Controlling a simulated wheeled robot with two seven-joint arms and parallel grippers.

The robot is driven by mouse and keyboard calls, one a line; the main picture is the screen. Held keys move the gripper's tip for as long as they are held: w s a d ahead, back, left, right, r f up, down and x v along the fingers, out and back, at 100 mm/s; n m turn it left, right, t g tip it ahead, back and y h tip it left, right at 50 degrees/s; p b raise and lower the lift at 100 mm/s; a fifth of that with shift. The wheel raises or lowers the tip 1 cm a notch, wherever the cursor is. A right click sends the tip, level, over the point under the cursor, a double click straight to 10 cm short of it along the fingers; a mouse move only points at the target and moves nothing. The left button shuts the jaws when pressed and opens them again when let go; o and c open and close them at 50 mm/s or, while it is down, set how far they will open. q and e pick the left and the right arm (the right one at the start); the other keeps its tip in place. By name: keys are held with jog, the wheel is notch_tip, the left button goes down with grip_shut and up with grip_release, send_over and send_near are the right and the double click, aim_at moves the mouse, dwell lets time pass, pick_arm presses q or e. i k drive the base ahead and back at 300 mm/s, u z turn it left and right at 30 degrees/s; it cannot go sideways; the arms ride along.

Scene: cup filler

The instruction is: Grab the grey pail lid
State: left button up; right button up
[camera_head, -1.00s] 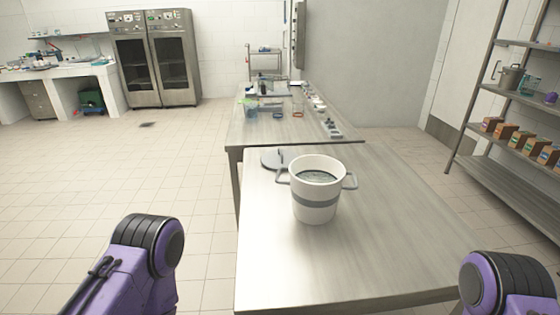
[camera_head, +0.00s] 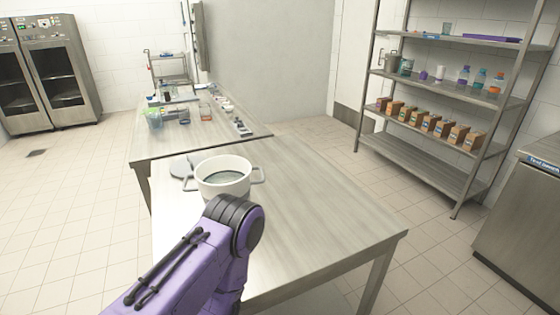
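The grey pail lid (camera_head: 180,167) lies flat on the metal table, behind and to the left of the pail, and is partly hidden by it. The white pail (camera_head: 222,174) stands upright and open on the table, with side handles and dark contents inside. A purple arm of mine with a black joint comes in from the lower left and covers the lower part of the pail. Neither gripper shows in this view.
The near metal table (camera_head: 318,215) is clear to the right of the pail. A second table (camera_head: 165,145) behind holds several small lab items. A metal shelf rack (camera_head: 430,175) with boxes and bottles stands at the right, beside a steel cabinet (camera_head: 525,225).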

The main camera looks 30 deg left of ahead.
aim_at(183, 166)
jog(key=z, duration=2.05)
jog(key=k, duration=2.4)
jog(key=u, duration=1.6)
jog(key=i, duration=0.25)
